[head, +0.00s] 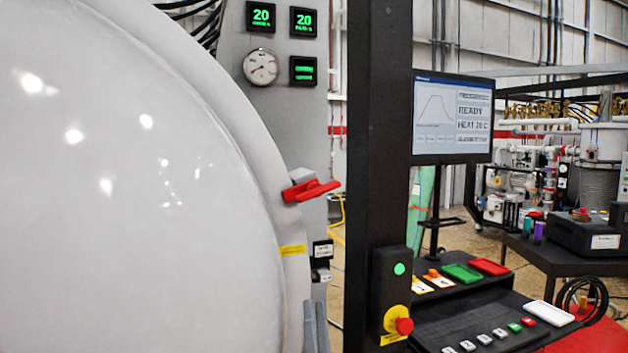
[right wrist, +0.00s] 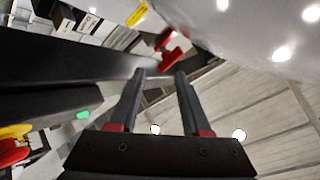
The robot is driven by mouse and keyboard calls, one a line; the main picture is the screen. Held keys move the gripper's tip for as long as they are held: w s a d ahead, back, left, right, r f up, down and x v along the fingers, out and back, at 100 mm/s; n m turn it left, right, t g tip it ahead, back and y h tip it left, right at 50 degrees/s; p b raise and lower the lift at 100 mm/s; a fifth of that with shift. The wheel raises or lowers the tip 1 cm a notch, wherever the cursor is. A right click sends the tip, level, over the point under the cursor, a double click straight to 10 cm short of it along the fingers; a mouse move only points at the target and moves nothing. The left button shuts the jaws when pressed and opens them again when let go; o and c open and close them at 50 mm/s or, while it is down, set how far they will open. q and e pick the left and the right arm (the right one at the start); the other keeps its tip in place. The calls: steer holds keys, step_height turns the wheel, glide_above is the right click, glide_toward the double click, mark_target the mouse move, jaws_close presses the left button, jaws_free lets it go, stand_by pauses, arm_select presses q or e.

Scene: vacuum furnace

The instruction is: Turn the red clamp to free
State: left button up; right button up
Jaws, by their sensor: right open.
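The red clamp (head: 311,190) is a red lever on a grey block at the right rim of the large white furnace door (head: 130,190). In the right wrist view the red clamp (right wrist: 172,56) shows just beyond the fingertips, with a gap in front of it. My left gripper is out of view.
A black column (head: 376,130) stands close to the right of the clamp, with an emergency stop button (head: 398,320) low on it. A monitor (head: 451,117) and a control desk (head: 490,310) are further right. A yellow label (head: 292,250) is on the rim below the clamp.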

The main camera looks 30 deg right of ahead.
steer(key=w+d+r+g+y+p, duration=0.15)
steer(key=r+y, duration=0.25)
steer(key=r, duration=0.6)
steer(key=d+r+y+p, duration=0.2)
steer(key=r+y, duration=0.2)
steer(key=r, duration=0.5)
steer(key=m+g+p, duration=0.2)
steer(key=g+p, duration=0.5)
steer(key=p, duration=0.3)
glide_toward(313, 189)
steer(key=shift+h, duration=0.4)
steer(key=p+x, duration=0.1)
steer(key=x, duration=0.3)
steer(key=p+x, duration=0.2)
steer(key=x, duration=0.2)
steer(key=p+x, duration=0.1)
steer(key=x, duration=0.3)
steer(key=shift+w+d+f, duration=0.35)
steer(key=shift+n, duration=0.3)
jaws_close()
